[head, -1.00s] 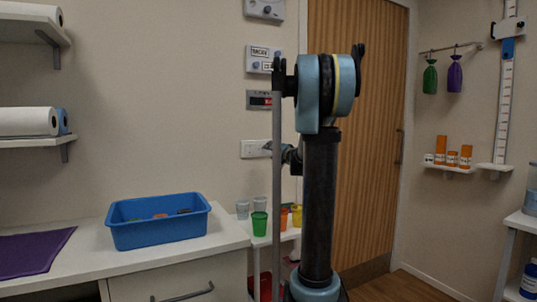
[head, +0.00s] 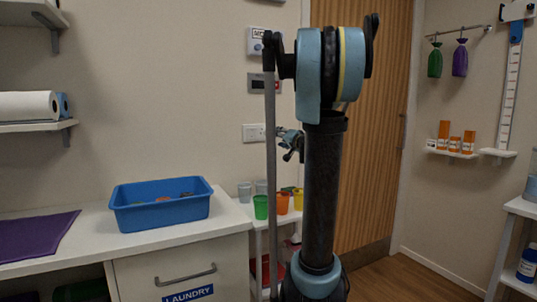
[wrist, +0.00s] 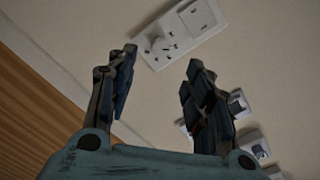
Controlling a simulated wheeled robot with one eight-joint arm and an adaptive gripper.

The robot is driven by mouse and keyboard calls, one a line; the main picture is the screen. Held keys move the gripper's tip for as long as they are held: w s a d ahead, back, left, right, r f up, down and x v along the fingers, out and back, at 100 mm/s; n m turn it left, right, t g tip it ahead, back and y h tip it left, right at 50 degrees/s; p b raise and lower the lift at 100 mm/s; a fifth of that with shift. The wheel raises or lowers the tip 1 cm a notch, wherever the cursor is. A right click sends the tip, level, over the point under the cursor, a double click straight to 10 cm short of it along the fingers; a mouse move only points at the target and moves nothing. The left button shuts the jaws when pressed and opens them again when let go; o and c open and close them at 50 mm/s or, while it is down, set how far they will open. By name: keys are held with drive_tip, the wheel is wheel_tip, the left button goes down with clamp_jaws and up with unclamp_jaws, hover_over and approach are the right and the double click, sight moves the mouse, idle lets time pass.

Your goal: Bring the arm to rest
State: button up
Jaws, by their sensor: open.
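My gripper (wrist: 165,85) is open in the wrist view, with nothing between its two fingers. Beyond the fingertips is the wall with a white socket plate (wrist: 180,33). In the head view my gripper (head: 291,152) is small and partly hidden behind my upright dark arm link. It is in front of the wall, above the cups on the small white stand.
A blue bin (head: 160,210) with things in it stands on the white counter (head: 150,245), beside a purple mat (head: 35,237). Green (head: 261,207), orange (head: 282,203) and yellow cups stand near my arm. A wooden door (head: 375,150) is behind it.

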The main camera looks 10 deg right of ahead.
drive_tip(key=s+a+f+n+g, duration=0.3)
drive_tip(key=s+a+f, duration=0.25)
drive_tip(key=s, duration=0.25)
drive_tip(key=s+a+f+n+g, duration=0.2)
drive_tip(key=s+a+f+g, duration=0.2)
drive_tip(key=s+f, duration=0.4)
drive_tip(key=s+d+f+g+h, duration=0.1)
drive_tip(key=s+f+g+h, duration=0.1)
drive_tip(key=s+f, duration=0.4)
drive_tip(key=s+d+f+n+g+h, duration=0.1)
drive_tip(key=s+d+f+g, duration=0.1)
drive_tip(key=s+f, duration=0.5)
drive_tip(key=s+d+f+g+h, duration=0.2)
drive_tip(key=s+f, duration=0.4)
drive_tip(key=s, duration=1)
drive_tip(key=shift+d+f+g+h, duration=0.15)
drive_tip(key=shift+f+g+h, duration=0.15)
drive_tip(key=shift+g, duration=0.6)
drive_tip(key=c, duration=0.3)
drive_tip(key=shift+n, duration=0.3)
